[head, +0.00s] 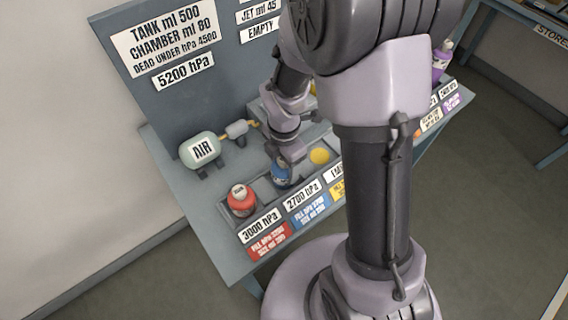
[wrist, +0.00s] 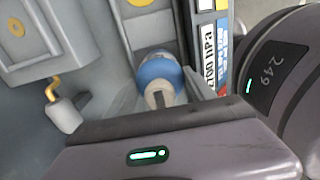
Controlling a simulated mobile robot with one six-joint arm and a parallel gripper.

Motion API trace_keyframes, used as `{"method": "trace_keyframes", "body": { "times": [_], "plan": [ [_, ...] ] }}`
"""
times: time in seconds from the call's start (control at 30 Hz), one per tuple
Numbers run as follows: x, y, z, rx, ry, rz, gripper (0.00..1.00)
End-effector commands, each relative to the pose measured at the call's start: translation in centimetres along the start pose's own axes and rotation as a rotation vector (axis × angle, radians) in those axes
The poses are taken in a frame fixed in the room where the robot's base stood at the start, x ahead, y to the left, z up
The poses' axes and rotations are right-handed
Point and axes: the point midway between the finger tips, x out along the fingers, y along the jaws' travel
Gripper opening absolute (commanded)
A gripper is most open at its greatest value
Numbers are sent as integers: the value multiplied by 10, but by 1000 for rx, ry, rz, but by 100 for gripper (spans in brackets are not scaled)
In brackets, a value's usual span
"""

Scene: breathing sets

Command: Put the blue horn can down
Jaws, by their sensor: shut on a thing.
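The blue horn can (head: 281,174) is at the tray slot behind the 2700 hPa label, between the red can and a yellow disc. My gripper (head: 290,152) comes down on it from above and is shut on its top. In the wrist view the can (wrist: 158,69) shows its blue body and pale top, with a dark finger (wrist: 160,100) against the top. My arm and gripper body hide part of the can, and I cannot tell whether its base touches the slot floor.
A red can (head: 241,200) stands left of the blue one in the grey tray (head: 224,210). A yellow disc (head: 320,156) marks a bare slot to the right. The AIR tank (head: 200,149) lies behind, before the upright panel (head: 130,95). A purple bottle (head: 441,62) stands far right.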

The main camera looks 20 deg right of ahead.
Motion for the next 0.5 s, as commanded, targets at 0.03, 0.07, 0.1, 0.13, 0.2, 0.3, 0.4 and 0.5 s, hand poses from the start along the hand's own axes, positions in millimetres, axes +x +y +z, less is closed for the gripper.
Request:
{"method": "trace_keyframes", "body": {
  "times": [0.03,0.07,0.1,0.13,0.2,0.3,0.4,0.5],
  "plan": [
    [3,0,0,0,0,0,13],
    [2,0,0,0,0,0,67],
    [2,0,0,0,0,0,75],
    [2,0,0,0,0,0,80],
    [2,0,0,0,0,0,85],
    [2,0,0,0,0,0,85],
    [2,0,0,0,0,0,85],
    [-5,0,0,0,0,0,85]
  ]
}}
